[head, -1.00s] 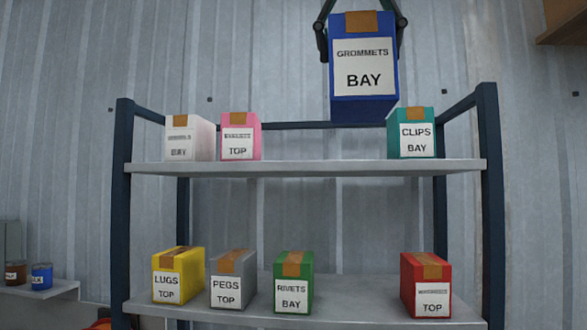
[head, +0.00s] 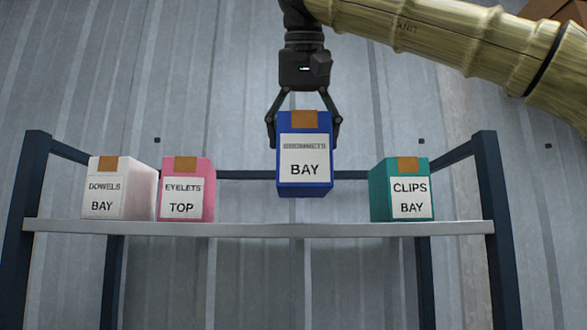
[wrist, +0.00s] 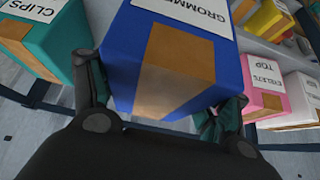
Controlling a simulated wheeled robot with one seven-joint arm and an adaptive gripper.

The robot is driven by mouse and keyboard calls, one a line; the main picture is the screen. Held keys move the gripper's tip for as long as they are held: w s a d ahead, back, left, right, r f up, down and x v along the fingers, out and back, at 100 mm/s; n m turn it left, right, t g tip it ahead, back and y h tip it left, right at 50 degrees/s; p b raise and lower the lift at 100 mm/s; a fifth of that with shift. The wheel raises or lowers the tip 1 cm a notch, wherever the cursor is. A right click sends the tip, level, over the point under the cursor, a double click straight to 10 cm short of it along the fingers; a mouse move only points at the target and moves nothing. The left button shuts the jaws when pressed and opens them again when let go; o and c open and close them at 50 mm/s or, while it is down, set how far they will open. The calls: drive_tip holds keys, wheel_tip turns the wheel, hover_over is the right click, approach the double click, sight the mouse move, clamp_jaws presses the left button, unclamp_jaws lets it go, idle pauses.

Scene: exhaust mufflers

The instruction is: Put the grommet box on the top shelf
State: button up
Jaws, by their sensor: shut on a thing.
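The grommet box (head: 305,180) is blue with brown tape and a white label reading GROMMETS BAY. My gripper (head: 304,130) is shut on its sides from above and holds it upright. In the head view its bottom shows above the top shelf (head: 300,229), in line with the gap between the pink and teal boxes. In the wrist view the grommet box (wrist: 165,65) fills the middle, between the fingers of my gripper (wrist: 170,110).
On the top shelf stand a white DOWELS box (head: 122,190) and a pink EYELETS box (head: 188,190) at left, and a teal CLIPS box (head: 401,190) at right. The shelf between pink and teal is clear. Dark posts (head: 497,230) bound the shelf ends.

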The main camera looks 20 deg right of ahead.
drive_tip(key=w+p, duration=0.1)
drive_tip(key=w, duration=0.2)
drive_tip(key=w+d+p, duration=0.1)
drive_tip(key=w, duration=0.1)
drive_tip(key=shift+w+f, duration=0.15)
drive_tip(key=shift+w, duration=0.25)
drive_tip(key=shift+w+d+p, duration=0.25)
drive_tip(key=shift+w+p, duration=0.15)
drive_tip(key=shift+w, duration=0.1)
drive_tip(key=shift+a+p+x, duration=0.2)
drive_tip(key=shift+p+x, duration=0.95)
drive_tip(key=shift+x, duration=1.25)
drive_tip(key=shift+f, duration=0.2)
drive_tip(key=o, duration=1.4)
drive_tip(key=shift+w, duration=0.1)
